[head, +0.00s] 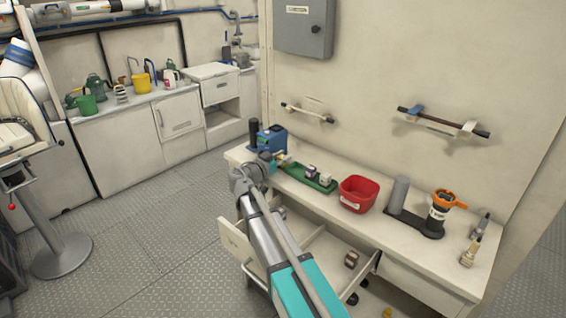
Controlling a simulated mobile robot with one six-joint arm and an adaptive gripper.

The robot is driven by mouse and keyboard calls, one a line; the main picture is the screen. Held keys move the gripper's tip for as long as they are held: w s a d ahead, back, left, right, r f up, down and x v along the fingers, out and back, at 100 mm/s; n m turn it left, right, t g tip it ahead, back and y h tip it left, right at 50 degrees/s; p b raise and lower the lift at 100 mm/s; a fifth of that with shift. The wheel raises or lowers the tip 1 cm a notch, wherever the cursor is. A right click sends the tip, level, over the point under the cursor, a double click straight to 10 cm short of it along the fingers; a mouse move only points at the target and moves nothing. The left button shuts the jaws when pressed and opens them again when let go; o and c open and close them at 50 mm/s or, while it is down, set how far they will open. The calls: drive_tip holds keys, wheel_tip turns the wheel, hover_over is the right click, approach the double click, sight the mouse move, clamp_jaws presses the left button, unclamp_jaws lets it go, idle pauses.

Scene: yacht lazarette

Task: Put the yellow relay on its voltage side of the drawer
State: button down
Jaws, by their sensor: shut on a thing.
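My gripper (275,164) is at the left end of the workbench, beside the left end of a green tray (331,189). It is shut on a small yellowish thing (285,160), which looks like the yellow relay; the fingers partly hide it. Small dark relays with pale tops (312,171) sit in the tray. The drawer (235,247) under the bench is pulled open, with a pale divider inside. A dark brown relay (351,258) lies in its right part. My arm hides much of the drawer's left part, and any voltage marks cannot be read.
A blue device (272,139) stands just behind my gripper. A red bin (359,194) and a dark stand with an orange-topped tool (441,210) are farther right on the bench. A small yellow thing (387,312) shows low at the bottom edge.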

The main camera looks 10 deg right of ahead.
drive_tip(key=shift+f, duration=0.15)
drive_tip(key=shift+f, duration=0.2)
drive_tip(key=shift+c, duration=2)
unclamp_jaws()
drive_tip(key=v, duration=1.3)
drive_tip(key=shift+s+a, duration=0.2)
drive_tip(key=shift+a, duration=0.1)
